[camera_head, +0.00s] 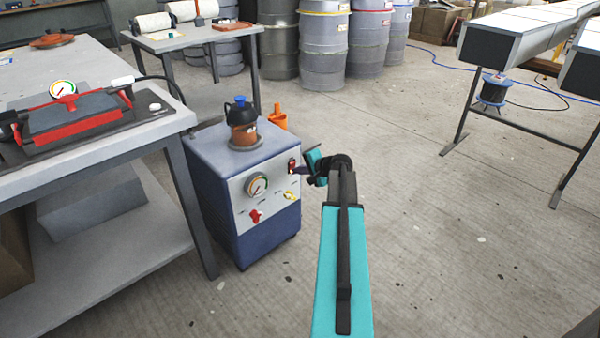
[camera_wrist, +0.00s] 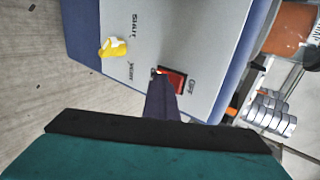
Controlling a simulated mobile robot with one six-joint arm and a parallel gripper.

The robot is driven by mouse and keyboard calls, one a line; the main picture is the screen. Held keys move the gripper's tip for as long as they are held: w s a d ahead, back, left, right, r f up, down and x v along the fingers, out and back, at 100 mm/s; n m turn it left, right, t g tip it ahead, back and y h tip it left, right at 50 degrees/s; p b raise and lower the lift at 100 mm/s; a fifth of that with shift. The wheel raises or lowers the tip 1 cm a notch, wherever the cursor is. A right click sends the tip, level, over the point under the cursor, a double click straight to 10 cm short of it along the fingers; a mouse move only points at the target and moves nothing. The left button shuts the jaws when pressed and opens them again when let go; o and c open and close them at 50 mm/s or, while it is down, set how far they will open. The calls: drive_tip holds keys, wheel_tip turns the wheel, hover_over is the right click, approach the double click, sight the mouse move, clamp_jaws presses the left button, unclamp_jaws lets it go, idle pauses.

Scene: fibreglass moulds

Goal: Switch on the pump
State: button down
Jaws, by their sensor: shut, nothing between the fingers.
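The pump is a blue cabinet (camera_head: 215,160) with a pale front panel, standing beside the workbench. Its panel carries a round gauge (camera_head: 257,186), a red knob (camera_head: 255,215), a yellow knob (camera_head: 289,196) and a red rocker switch (camera_head: 292,165) near the upper right. In the wrist view the red switch (camera_wrist: 174,80) has an "OFF" label beside it. My gripper (camera_head: 303,171) is shut and empty, its dark fingertips (camera_wrist: 159,80) right at the switch's edge. I cannot tell whether they touch it. The fingers hide part of the switch, and its rocker position is unclear.
The workbench (camera_head: 160,125) is close on the left. Metal drums (camera_head: 324,50) stand behind. The floor (camera_head: 430,240) right of my arm is clear.

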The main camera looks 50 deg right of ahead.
drive_tip(key=shift+d, duration=0.1)
drive_tip(key=shift+r, duration=0.15)
drive_tip(key=shift+r+p, duration=0.6)
drive_tip(key=shift+r, duration=0.05)
drive_tip(key=shift+s, duration=0.1)
drive_tip(key=f+p+v, duration=0.1)
drive_tip(key=p+v, duration=0.1)
drive_tip(key=v, duration=1.1)
drive_tip(key=shift+s, duration=0.55)
drive_tip(key=shift+f, duration=0.1)
